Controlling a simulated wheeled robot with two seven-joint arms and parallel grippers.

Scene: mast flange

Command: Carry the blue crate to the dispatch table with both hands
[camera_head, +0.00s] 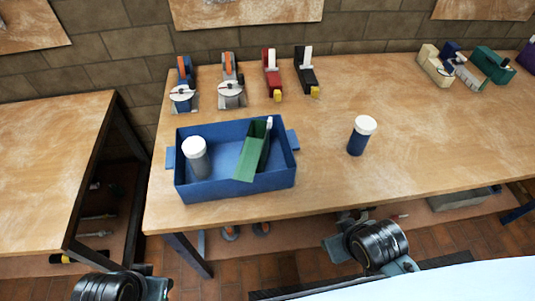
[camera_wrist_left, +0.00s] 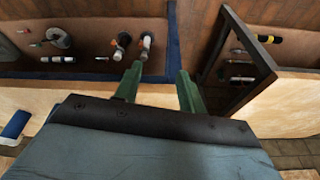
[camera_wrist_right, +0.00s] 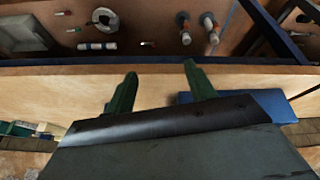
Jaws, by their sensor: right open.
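The blue crate (camera_head: 235,187) stands upright on the near left part of the large wooden table (camera_head: 410,150), with a handle tab on each short side. It holds a white-capped grey bottle (camera_head: 197,160) and a tilted green object (camera_head: 255,150). Part of its blue side shows in the right wrist view (camera_wrist_right: 275,105). My left gripper (camera_wrist_left: 158,82) is open and empty, low at the bottom left of the head view, short of the crate. My right gripper (camera_wrist_right: 158,78) is open and empty in front of the table edge, right of the crate. Neither touches it.
A second wooden table (camera_head: 50,165) stands at left, across a gap. Which is the dispatch table I cannot tell. A blue white-capped bottle (camera_head: 360,138) stands right of the crate. Several clamp-like tools line the back (camera_head: 232,82), and more objects sit back right (camera_head: 437,65).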

